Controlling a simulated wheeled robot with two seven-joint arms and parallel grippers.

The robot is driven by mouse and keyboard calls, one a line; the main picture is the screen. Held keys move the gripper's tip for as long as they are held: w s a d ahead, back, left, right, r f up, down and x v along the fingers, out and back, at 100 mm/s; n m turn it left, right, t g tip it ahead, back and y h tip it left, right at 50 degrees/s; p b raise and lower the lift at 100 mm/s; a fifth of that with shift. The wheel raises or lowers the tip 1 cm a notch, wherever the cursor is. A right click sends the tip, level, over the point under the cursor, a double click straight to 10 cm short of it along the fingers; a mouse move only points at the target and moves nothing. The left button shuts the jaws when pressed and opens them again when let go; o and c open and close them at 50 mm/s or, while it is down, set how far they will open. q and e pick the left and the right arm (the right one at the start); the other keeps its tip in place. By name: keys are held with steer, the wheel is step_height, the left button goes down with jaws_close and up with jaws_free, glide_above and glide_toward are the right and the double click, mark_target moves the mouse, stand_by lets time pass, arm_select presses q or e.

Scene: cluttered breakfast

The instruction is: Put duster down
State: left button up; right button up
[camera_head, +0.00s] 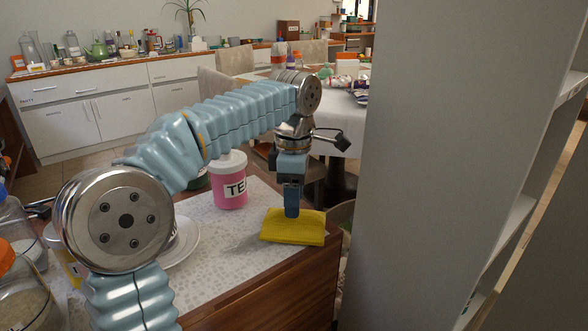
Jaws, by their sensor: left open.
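The yellow duster (290,231) lies folded near the right edge of the counter's pale speckled top (228,262). My left gripper (292,214) points down at the duster's upper middle, its fingertips at the cloth. It is open, though the fingers overlap from this angle and the gap between them is hidden. I cannot tell whether the fingertips touch the cloth. My right gripper is out of view.
A pink canister (231,190) with a white lid stands left of the duster. A white plate (186,246) is partly hidden by my left arm. Jars (22,290) crowd the left edge. A tall grey panel (440,170) rises at right.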

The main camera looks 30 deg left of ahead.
arm_select(q)
step_height(320, 180, up, 10)
steer(key=p, duration=0.2)
steer(key=shift+f, duration=0.15)
